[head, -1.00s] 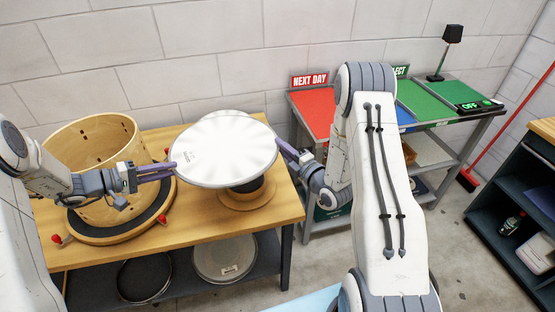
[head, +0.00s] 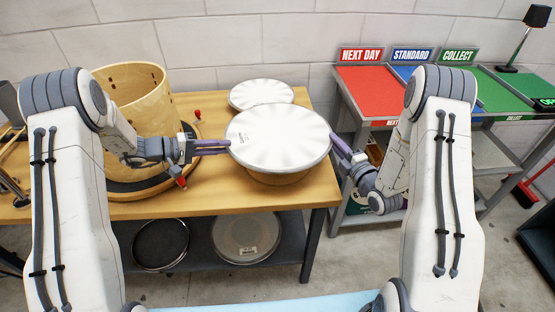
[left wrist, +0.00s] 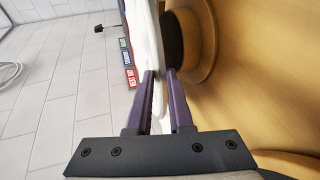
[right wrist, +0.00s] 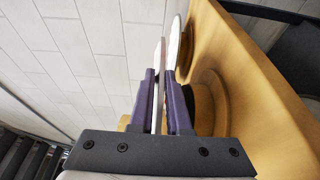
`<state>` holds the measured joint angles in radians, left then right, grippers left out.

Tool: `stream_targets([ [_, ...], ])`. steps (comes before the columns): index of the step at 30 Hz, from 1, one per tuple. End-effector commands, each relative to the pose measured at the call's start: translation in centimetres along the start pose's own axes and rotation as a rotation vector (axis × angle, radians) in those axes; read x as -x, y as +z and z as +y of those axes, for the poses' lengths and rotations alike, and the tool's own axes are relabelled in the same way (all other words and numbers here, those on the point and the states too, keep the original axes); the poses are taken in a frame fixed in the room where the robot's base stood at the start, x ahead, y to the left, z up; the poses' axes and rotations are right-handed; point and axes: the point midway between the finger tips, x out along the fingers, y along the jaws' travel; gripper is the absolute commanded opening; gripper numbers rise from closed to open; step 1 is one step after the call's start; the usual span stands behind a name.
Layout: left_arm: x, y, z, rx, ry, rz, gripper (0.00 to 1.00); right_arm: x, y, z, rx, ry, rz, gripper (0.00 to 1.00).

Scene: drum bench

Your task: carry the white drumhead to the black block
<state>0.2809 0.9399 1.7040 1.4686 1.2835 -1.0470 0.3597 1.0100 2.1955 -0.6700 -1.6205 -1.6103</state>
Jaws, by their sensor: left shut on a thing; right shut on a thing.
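The white drumhead (head: 278,137) is held level above the wooden bench, between my two grippers. My left gripper (head: 229,147) is shut on its left rim; the rim also shows between the fingers in the left wrist view (left wrist: 155,85). My right gripper (head: 334,140) is shut on its right rim, also seen in the right wrist view (right wrist: 160,75). A dark block (left wrist: 171,42) on a round wooden base (left wrist: 197,45) shows close beside the drumhead in the left wrist view. In the head view the drumhead hides the block, and only part of the base (head: 278,178) shows below it.
A wooden drum shell (head: 135,90) stands on a dark ring at the bench's left. A second white disc (head: 261,93) lies behind the held drumhead. Round pieces sit on the lower shelf (head: 200,262). A rack with a red panel (head: 374,90) stands to the right.

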Motion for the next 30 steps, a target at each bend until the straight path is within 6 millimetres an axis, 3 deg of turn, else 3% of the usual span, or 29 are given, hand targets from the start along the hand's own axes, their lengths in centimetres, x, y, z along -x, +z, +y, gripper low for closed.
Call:
stream_targets([
  [2,-0.3,0.0,-0.9,-0.002,0.000,-0.001,0.00,-0.1,-0.1,-0.9,0.001,0.002,0.004,0.00],
  [19,-0.3,0.0,-1.2,-0.001,0.000,0.000,0.00,-0.1,-0.2,-1.2,0.001,0.001,0.006,0.00],
  [30,-0.9,0.0,-3.4,-0.001,0.000,0.000,0.00,-0.1,-0.2,-3.5,0.001,0.001,0.006,0.00],
])
